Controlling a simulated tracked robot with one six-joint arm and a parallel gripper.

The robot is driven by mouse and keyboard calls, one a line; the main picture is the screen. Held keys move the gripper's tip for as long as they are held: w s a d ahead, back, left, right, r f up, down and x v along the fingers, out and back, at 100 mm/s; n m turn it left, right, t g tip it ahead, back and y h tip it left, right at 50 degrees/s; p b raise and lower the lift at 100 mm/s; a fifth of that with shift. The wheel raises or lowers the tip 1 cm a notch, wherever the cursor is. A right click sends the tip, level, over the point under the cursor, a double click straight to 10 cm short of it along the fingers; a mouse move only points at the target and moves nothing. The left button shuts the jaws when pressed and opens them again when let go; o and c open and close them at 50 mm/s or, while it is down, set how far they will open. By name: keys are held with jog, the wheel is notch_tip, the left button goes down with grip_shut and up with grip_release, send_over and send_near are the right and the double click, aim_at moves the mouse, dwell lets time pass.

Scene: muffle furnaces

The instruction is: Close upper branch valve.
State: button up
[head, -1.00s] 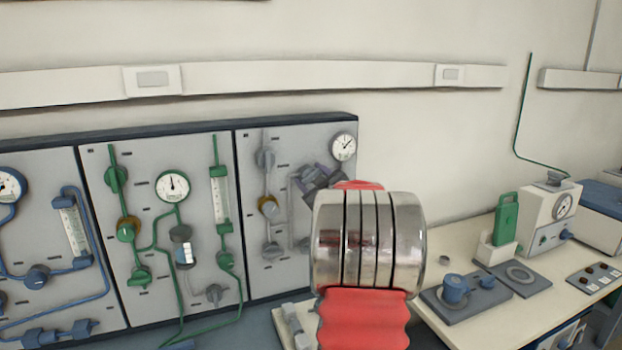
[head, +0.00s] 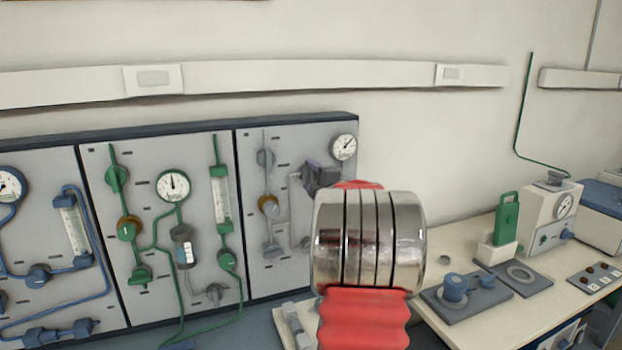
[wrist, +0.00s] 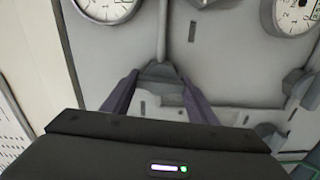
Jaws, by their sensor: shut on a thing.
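The grey valve (wrist: 160,75) on the right grey panel sits between the two purple fingers of my gripper (wrist: 160,98) in the wrist view. My gripper is shut on it. In the head view my gripper (head: 318,175) is at the upper part of that panel, left of and below the panel's round gauge (head: 343,147). The valve is mostly hidden there by my gripper and my silver and red arm. A grey pipe (wrist: 162,32) runs up from the valve in the wrist view.
A green-piped panel (head: 160,240) stands to the left. A bench (head: 450,250) with instruments is at the right.

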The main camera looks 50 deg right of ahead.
jog(key=shift+w+a+f+n, duration=0.15)
jog(key=shift+a+f+n, duration=0.1)
jog(key=shift+n, duration=0.45)
jog(key=o, duration=1)
jog(key=shift+d+r, duration=0.1)
jog(key=shift+d, duration=0.05)
jog(key=shift+o, duration=0.2)
jog(key=shift+s, duration=0.2)
jog(key=v, duration=1.3)
jog(key=shift+s, duration=0.2)
jog(key=shift+w+a, duration=0.1)
jog(key=shift+a, duration=0.15)
